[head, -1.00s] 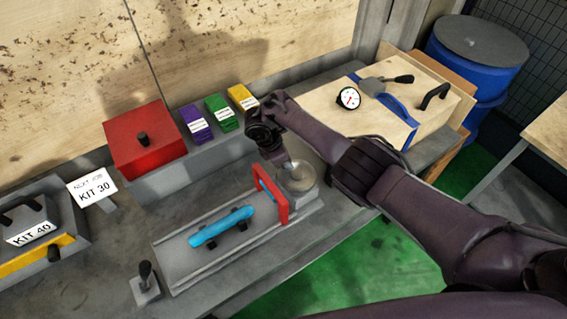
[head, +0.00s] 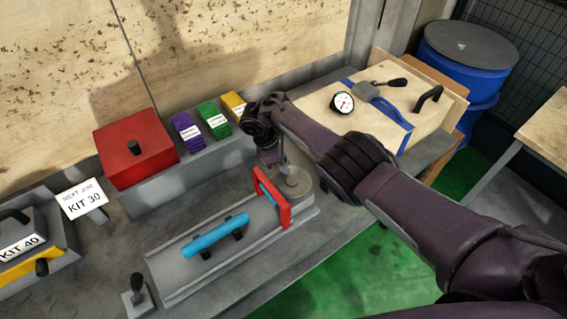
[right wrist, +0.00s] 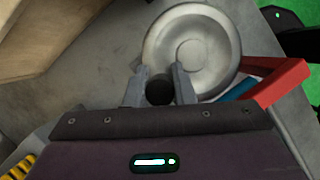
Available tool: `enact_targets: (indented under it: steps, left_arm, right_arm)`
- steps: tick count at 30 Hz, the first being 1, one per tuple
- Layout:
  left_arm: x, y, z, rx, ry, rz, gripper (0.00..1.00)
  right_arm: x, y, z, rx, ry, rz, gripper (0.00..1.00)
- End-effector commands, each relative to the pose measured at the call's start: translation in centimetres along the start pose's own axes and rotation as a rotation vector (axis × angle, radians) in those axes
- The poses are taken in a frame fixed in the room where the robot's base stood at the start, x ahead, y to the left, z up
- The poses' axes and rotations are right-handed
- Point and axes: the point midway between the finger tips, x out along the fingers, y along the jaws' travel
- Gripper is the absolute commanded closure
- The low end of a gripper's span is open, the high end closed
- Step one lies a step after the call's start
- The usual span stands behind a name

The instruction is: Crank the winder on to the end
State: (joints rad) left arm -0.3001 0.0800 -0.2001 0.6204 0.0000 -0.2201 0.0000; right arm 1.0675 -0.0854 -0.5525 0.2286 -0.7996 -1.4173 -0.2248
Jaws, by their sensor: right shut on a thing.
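The winder (head: 297,188) is a round grey drum at the right end of a long grey tray. It also shows in the right wrist view as a pale disc (right wrist: 215,65). My right gripper (head: 275,160) reaches down over its far left side. In the right wrist view, my right gripper (right wrist: 159,90) is shut on a dark round crank knob (right wrist: 158,92) at the disc's near edge. A red frame (head: 271,200) stands beside the drum. A blue bar (head: 215,236) lies on dark supports in the tray (head: 172,284). My left gripper is not in view.
A red box (head: 135,150) and purple, green and yellow card stacks stand behind the tray. A wooden box with a dial (head: 342,103) stands at the right. A small lever (head: 137,291) is at the tray's front left. A KIT 30 sign (head: 82,199) stands at the left.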

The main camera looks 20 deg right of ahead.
Motion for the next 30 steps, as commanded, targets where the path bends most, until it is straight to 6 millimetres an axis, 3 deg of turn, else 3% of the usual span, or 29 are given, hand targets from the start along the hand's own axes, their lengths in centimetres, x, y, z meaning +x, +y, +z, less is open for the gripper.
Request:
enact_targets:
  steps: [4,5,9,20,30]
  left_arm:
    - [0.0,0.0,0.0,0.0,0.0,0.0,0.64]
    - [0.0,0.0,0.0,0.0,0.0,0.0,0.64]
    - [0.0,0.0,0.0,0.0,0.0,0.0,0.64]
    - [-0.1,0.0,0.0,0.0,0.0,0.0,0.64]
    - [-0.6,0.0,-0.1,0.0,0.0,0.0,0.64]
  right_arm:
    - [0.0,0.1,0.2,0.0,-0.004,0.0,1.0]
    - [0.0,0.1,0.2,0.0,-0.004,0.0,0.74]
    - [0.0,0.1,0.1,0.0,-0.003,0.001,0.56]
    - [-0.7,0.1,0.0,-0.001,0.001,0.001,0.56]
    - [-6.1,0.1,0.0,-0.002,0.001,0.001,0.56]
